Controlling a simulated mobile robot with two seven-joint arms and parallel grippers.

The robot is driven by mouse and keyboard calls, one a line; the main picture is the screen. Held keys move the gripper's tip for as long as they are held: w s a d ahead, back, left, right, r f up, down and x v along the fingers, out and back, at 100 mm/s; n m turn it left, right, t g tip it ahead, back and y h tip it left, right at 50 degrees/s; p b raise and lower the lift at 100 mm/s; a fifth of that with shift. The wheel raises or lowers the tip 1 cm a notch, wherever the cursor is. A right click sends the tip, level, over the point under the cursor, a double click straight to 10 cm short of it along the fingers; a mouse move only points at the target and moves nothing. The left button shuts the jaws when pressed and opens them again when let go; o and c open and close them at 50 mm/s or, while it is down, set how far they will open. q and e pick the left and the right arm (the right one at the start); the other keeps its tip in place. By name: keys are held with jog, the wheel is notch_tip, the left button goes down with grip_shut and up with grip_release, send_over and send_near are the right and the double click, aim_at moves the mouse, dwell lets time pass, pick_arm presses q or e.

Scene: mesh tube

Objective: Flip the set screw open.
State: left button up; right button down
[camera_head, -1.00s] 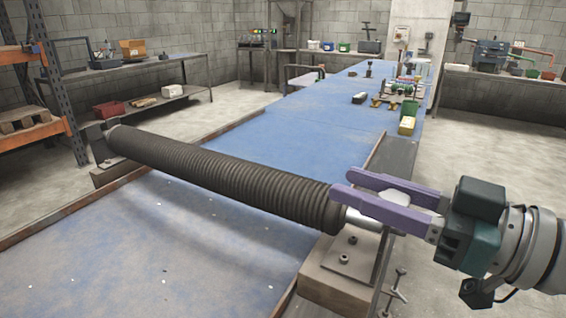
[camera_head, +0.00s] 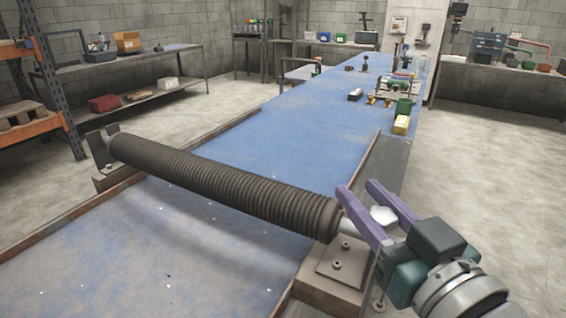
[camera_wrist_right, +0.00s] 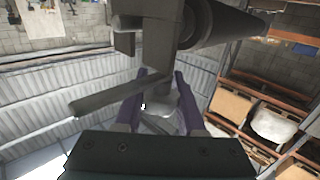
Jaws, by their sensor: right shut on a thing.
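The dark ribbed mesh tube (camera_head: 225,182) lies across the blue table, its right end over a metal block (camera_head: 335,270). My right gripper (camera_head: 358,189), with purple fingers, is at this end. Between its fingers is a pale metal piece (camera_head: 383,215); it is partly hidden, and I cannot tell for sure whether it is the set screw. A grey bar (camera_wrist_right: 115,98) crosses the left finger. My left gripper is not in view.
A bracket (camera_head: 100,150) holds the tube's left end. The table in front of the tube is clear.

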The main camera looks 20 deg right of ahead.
aim_at(390, 228)
jog(key=shift+h, duration=0.3)
jog(key=c, duration=0.5)
grip_release()
jog(key=s, duration=0.6)
jog(key=s+b, duration=0.1)
jog(key=s, duration=0.1)
jog(key=shift+s+a, duration=0.4)
jog(key=shift+s, duration=0.55)
